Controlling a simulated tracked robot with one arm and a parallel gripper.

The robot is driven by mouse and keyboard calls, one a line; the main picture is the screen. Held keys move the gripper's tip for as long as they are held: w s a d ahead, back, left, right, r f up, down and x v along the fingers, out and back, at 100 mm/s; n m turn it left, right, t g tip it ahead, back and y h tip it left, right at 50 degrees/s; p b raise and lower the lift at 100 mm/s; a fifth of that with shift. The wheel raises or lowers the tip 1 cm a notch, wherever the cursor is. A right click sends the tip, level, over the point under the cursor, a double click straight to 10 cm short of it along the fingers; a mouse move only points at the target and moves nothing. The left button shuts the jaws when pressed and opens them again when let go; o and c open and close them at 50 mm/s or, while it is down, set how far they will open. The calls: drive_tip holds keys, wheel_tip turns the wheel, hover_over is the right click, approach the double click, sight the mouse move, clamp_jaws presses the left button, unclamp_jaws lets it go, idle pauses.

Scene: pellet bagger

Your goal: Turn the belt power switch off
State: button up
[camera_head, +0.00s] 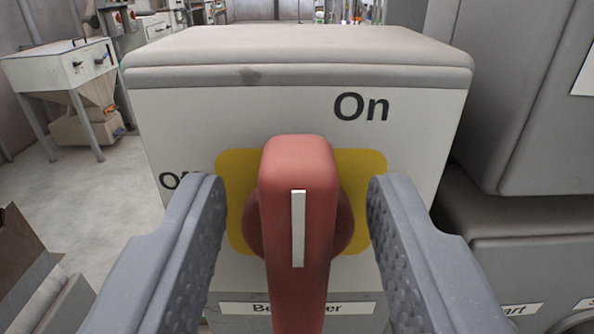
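The belt power switch is a red handle (284,190) with a white stripe, set on a yellow plate (237,165) on the front of a light grey box (300,110). The handle stands close to upright in the picture. The word "On" is printed above it to the right, and "Off" at the left is partly hidden behind a finger. My gripper (288,195) is open, with one grey finger on each side of the handle. A gap shows between each finger and the handle. The label under the switch is partly covered by the handle.
Grey cabinets (525,110) stand close on the right, with a lower panel bearing a "Start" label. A white hopper machine (65,75) stands on the floor at the back left. A brown open carton (30,265) is at the lower left. The floor between is clear.

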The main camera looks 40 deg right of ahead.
drive_tip(key=shift+w, duration=0.1)
drive_tip(key=c, duration=0.7)
drive_tip(key=shift+a, duration=0.1)
clamp_jaws()
drive_tip(key=shift+f, duration=0.15)
